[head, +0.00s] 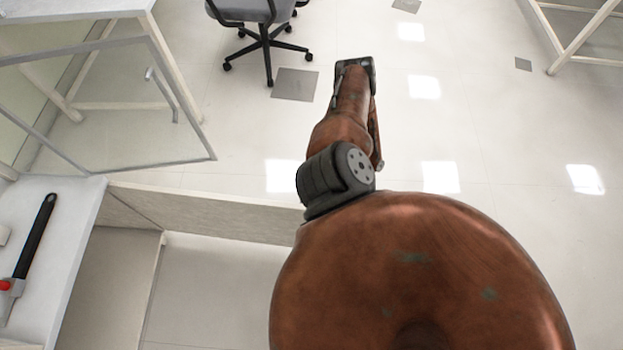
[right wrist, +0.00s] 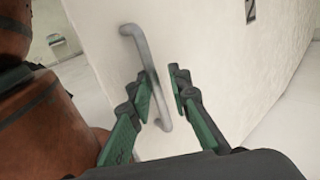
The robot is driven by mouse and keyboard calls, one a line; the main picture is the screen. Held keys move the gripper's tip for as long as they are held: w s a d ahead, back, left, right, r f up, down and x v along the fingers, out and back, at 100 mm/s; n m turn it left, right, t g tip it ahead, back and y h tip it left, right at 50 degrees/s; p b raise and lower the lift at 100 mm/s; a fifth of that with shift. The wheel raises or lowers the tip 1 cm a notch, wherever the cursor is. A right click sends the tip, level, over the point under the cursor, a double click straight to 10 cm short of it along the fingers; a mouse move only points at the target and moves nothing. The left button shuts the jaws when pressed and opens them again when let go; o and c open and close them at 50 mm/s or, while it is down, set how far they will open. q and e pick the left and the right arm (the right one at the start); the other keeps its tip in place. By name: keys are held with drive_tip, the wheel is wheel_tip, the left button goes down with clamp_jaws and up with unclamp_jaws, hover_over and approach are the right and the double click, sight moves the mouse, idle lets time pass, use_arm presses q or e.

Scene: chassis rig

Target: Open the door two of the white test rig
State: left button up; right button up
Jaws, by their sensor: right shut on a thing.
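In the right wrist view, a white door panel (right wrist: 100,75) carries a grey metal bar handle (right wrist: 136,45). My right gripper (right wrist: 162,88) is shut on this handle, with one green-padded finger on each side of it. In the head view my brown right arm reaches up the picture, and its gripper cannot be made out. A pale upright panel (head: 220,214) runs from the white rig (head: 70,235) at left to behind my arm; I cannot tell for sure that it is the same door. My left gripper is not in view.
A framed clear door (head: 120,110) with its own handle (head: 163,95) stands open at upper left. A black bar with a red part (head: 35,238) lies on the rig's white top. An office chair (head: 264,38) stands at the back.

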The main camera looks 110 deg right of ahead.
drive_tip(key=o, duration=0.4)
drive_tip(key=shift+w+d, duration=0.15)
drive_tip(key=shift+w, duration=0.25)
drive_tip(key=shift+s, duration=0.1)
drive_tip(key=shift+s, duration=0.1)
drive_tip(key=v, duration=1.2)
